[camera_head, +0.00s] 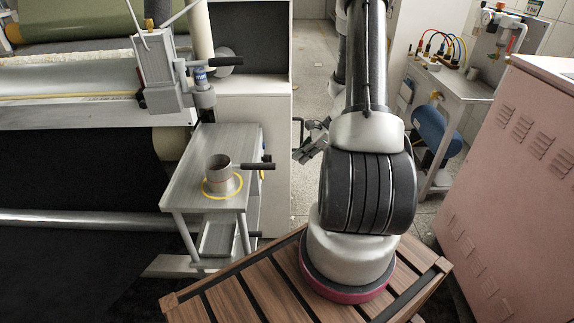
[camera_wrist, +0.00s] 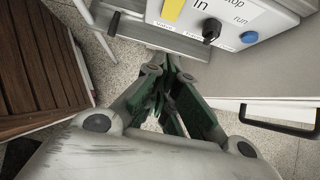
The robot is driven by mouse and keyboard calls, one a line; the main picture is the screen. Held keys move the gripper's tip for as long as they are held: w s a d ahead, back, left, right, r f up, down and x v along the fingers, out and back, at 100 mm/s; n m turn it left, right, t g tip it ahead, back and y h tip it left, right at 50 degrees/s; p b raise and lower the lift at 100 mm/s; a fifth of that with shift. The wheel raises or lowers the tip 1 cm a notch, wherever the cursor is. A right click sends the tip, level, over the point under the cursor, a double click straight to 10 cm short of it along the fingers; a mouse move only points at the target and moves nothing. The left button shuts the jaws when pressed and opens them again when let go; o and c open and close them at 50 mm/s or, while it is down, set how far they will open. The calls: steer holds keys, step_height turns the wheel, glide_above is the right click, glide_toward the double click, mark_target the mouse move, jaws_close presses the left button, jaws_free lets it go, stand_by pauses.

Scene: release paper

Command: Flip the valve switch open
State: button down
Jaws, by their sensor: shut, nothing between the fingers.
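A white control panel (camera_wrist: 235,20) with printed words and a yellow patch (camera_wrist: 172,9) is at the top of the wrist view. It has a black knob (camera_wrist: 211,30) and a blue button (camera_wrist: 249,37). Small lettering under the yellow patch seems to read "Valve"; I cannot tell for sure which part is the valve switch. My gripper (camera_wrist: 168,75) is shut and empty, with its fingertips below the panel in the picture. Whether they touch it is unclear. In the head view my gripper (camera_head: 312,143) is partly hidden behind my arm; the panel face cannot be made out there.
A grey metal table (camera_head: 180,180) holds a metal cup (camera_head: 219,173) in a yellow ring at left. A pink cabinet (camera_head: 510,200) stands at right. A side table (camera_head: 455,82) with coloured hoses is at the back right. A black handle (camera_wrist: 280,120) juts out in the wrist view.

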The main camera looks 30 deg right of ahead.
mark_target(262, 171)
steer(key=w+a+r+x, duration=0.1)
steer(key=x, duration=1.1)
steer(key=shift+a+r, duration=0.3)
steer(key=shift+a, duration=0.15)
steer(key=shift+w, duration=0.1)
steer(key=shift+w+a+f, duration=0.2)
steer(key=shift+a, duration=0.1)
steer(key=shift+r, duration=0.15)
